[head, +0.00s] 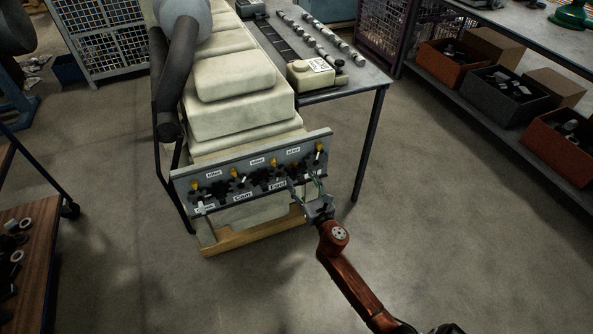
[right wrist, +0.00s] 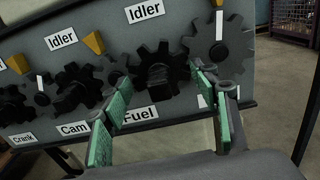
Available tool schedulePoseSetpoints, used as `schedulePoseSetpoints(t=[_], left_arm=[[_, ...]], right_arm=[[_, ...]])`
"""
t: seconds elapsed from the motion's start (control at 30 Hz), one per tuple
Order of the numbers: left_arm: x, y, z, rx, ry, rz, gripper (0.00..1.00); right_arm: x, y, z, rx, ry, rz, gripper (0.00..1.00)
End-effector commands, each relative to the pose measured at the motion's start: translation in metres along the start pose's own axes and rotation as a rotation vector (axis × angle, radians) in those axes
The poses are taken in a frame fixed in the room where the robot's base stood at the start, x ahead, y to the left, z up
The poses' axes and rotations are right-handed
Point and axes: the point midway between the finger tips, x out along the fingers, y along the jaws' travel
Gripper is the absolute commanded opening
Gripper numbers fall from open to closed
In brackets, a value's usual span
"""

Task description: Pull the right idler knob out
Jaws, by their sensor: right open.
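A grey upright panel (head: 240,168) carries a row of dark gears, yellow pieces along its top and "Idler" labels. The rightmost yellow piece (head: 320,147) is at the panel's upper right end. It is cut off at the top of the right wrist view (right wrist: 219,3), above the rightmost grey gear (right wrist: 218,48). I cannot tell for certain which part is the right idler knob. My right gripper (head: 306,187) is before the panel's right end. Its green-padded fingers (right wrist: 160,103) are spread and empty, below the dark gear (right wrist: 158,70) over the "Fuel" label. My left gripper is out of view.
The panel stands at the front of a pale engine block (head: 240,110) on a wooden base (head: 245,238). A metal table (head: 365,78) with parts stands behind to the right. A shelf with boxes (head: 505,95) is at the far right. The floor in front is clear.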

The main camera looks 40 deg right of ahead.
Motion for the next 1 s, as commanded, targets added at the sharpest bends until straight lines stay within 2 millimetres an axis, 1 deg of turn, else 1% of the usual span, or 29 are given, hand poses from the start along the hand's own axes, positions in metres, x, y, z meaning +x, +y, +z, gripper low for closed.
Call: schedulePoseSetpoints(t=[0.17, 0.5, 0.63, 0.77, 1.0], left_arm=[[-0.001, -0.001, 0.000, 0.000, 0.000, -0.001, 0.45], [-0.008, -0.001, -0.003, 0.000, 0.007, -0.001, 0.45], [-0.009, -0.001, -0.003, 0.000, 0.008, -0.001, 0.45], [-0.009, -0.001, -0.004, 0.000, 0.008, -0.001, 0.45], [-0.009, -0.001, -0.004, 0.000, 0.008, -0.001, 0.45]], right_arm=[[-0.004, 0.000, 0.000, 0.000, 0.000, 0.000, 0.55], [-0.051, 0.000, 0.001, 0.001, 0.001, 0.000, 0.55], [-0.065, 0.000, 0.000, 0.001, 0.001, 0.000, 0.55], [-0.070, 0.000, 0.000, 0.001, 0.000, 0.000, 0.55], [-0.070, 0.000, 0.000, 0.000, 0.000, 0.000, 0.55]])
